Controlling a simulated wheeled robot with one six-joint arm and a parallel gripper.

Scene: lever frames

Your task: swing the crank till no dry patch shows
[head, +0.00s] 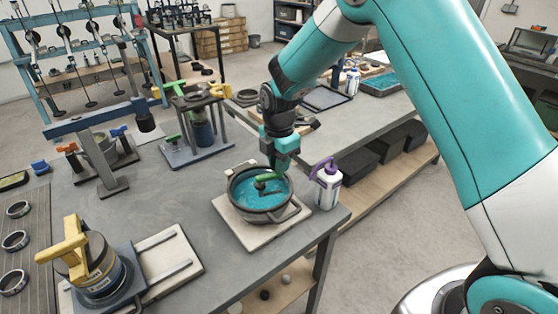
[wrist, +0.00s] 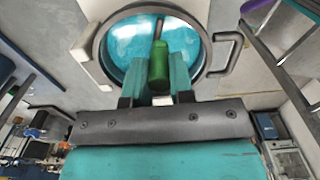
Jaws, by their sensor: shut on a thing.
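A round dark-rimmed pan (head: 260,208) with two side handles sits on a pale board (head: 228,222) near the table's right corner. Its inside is coated teal, and a dark crank arm with a green handle (head: 267,178) lies across it. My gripper (head: 275,164) reaches down from above into the pan and is shut on the green handle. In the wrist view, the upright green handle (wrist: 158,64) stands between my two teal fingers. The pan (wrist: 88,60) shows teal with some paler, shiny areas; I cannot tell if they are dry or reflections. My fingers hide its near part.
A white bottle with a purple top (head: 327,184) stands close to the right of the pan. A yellow-handled device (head: 90,262) is at the front left. A stand with green and yellow levers (head: 196,125) is behind. Bare tabletop lies left of the pan.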

